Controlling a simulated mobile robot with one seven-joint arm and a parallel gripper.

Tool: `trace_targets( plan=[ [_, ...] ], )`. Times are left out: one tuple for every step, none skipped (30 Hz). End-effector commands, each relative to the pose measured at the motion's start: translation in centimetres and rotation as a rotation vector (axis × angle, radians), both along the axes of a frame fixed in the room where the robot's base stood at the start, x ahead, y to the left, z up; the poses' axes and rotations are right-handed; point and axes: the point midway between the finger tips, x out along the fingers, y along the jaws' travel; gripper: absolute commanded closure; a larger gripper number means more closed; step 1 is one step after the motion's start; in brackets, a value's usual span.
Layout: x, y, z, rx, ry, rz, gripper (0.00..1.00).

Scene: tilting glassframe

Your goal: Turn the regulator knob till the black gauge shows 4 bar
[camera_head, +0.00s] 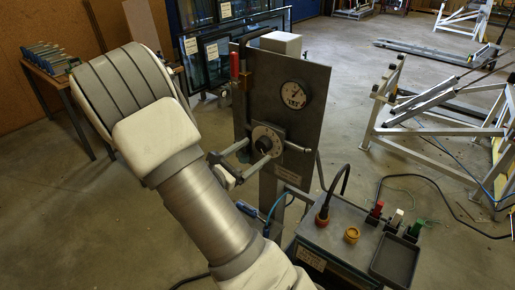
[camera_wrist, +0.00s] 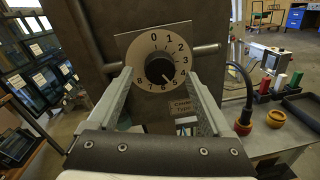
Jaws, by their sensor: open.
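The regulator knob (camera_head: 264,144) is black and round, in the middle of a pale dial plate on an upright dark panel. In the wrist view the knob (camera_wrist: 160,68) shows a dial with numbers running clockwise from 0 at the top, and its light mark points to the lower right. The round gauge (camera_head: 295,94) is higher on the panel; its needle is too small to read. My gripper (camera_wrist: 160,74) is open, one finger on each side of the knob in the picture. In the head view my gripper (camera_head: 257,152) is in front of the dial; contact cannot be told.
A red-handled valve (camera_head: 234,66) is at the panel's upper left, and pipes stick out on both sides of the knob. A cable loops beside the panel.

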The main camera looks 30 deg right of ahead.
Motion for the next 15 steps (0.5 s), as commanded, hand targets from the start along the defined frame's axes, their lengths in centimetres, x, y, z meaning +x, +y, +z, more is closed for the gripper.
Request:
trace_targets(
  plan=[
    [0.2, -0.8, 0.0, 0.0, 0.0, -0.003, 0.16],
    [0.3, -1.1, 0.0, 0.0, 0.0, -0.002, 0.16],
    [0.4, -1.5, 0.0, 0.0, -0.001, -0.002, 0.16],
    [0.5, -1.8, 0.0, 0.001, -0.001, -0.002, 0.16],
    [0.5, -2.0, 0.0, 0.001, -0.001, -0.002, 0.16],
    [0.6, -2.2, 0.0, 0.001, -0.001, -0.001, 0.16],
    [0.7, -2.3, 0.0, 0.0, -0.001, 0.0, 0.16],
    [0.7, -2.4, 0.0, 0.0, -0.001, 0.0, 0.16],
    [0.7, -2.5, 0.0, 0.0, -0.001, 0.0, 0.16],
    [0.7, -2.5, 0.0, 0.0, -0.001, 0.0, 0.16],
    [0.7, -2.5, 0.0, 0.0, -0.001, 0.0, 0.16],
    [0.7, -2.5, 0.0, 0.0, -0.001, 0.0, 0.16],
    [0.7, -2.5, 0.0, 0.0, -0.001, 0.0, 0.16],
    [0.7, -2.5, 0.0, 0.0, -0.001, 0.0, 0.16],
    [0.7, -2.5, 0.0, 0.0, -0.001, 0.0, 0.16]
  ],
)
